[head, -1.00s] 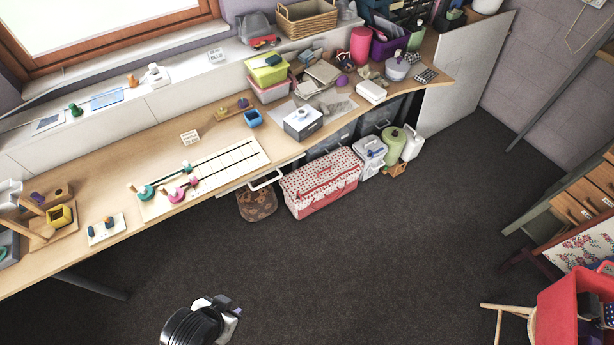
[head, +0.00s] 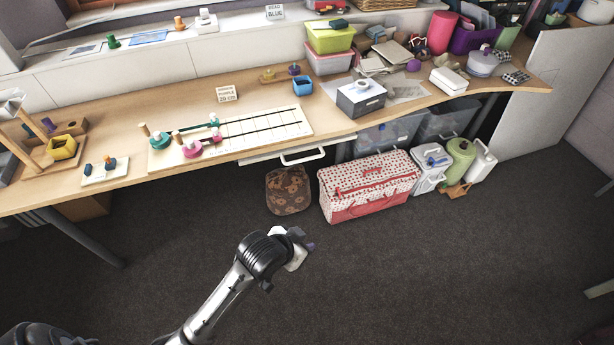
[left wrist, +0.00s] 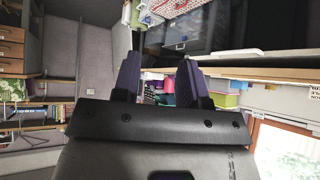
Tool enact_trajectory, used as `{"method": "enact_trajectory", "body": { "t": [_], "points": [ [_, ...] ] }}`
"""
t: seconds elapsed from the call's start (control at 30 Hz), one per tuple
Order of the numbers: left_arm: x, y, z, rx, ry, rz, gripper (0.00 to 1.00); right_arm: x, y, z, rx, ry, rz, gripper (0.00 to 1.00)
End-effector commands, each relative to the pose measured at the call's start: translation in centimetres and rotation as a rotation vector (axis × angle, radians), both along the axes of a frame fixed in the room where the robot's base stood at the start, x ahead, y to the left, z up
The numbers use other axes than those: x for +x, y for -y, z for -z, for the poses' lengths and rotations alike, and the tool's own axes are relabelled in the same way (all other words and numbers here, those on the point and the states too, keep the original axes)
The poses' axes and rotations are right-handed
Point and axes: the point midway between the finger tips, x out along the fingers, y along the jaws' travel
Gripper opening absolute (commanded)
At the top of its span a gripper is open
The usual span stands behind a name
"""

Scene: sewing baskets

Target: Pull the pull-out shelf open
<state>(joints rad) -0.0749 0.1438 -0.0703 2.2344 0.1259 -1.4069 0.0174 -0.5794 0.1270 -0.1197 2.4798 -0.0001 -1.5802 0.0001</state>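The pull-out shelf (head: 262,158) is a thin white board under the desk's front edge, with a white bar handle (head: 303,156) facing the room. Only a narrow strip of it shows beneath the desktop. My left gripper (head: 309,245) is in front of the desk, below the handle in the head view and apart from it. In the left wrist view its two dark purple fingers (left wrist: 160,77) are spread with nothing between them. A pale bar right of the fingers there may be the handle; I cannot tell for sure. My right gripper is out of view.
The wooden desktop (head: 110,112) holds a slotted board with colored pieces (head: 255,128). The dark floor in front is clear.

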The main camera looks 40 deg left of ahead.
Motion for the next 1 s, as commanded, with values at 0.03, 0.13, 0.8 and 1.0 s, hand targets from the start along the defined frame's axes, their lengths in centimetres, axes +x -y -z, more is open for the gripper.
{"method": "enact_trajectory", "body": {
  "t": [0.03,0.13,0.8,1.0],
  "points": [
    [1.3,-0.1,3.1,-0.012,0.025,-0.001,0.39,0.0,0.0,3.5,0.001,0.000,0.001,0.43],
    [3.7,-0.2,5.7,-0.046,0.074,-0.003,0.39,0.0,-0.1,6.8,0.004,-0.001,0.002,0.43],
    [21.6,-5.3,19.3,-0.698,0.719,-0.236,0.39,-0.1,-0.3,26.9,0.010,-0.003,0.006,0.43],
    [22.6,-10.4,19.2,-0.957,1.014,-0.433,0.39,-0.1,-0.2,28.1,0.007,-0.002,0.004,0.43]
  ]
}}
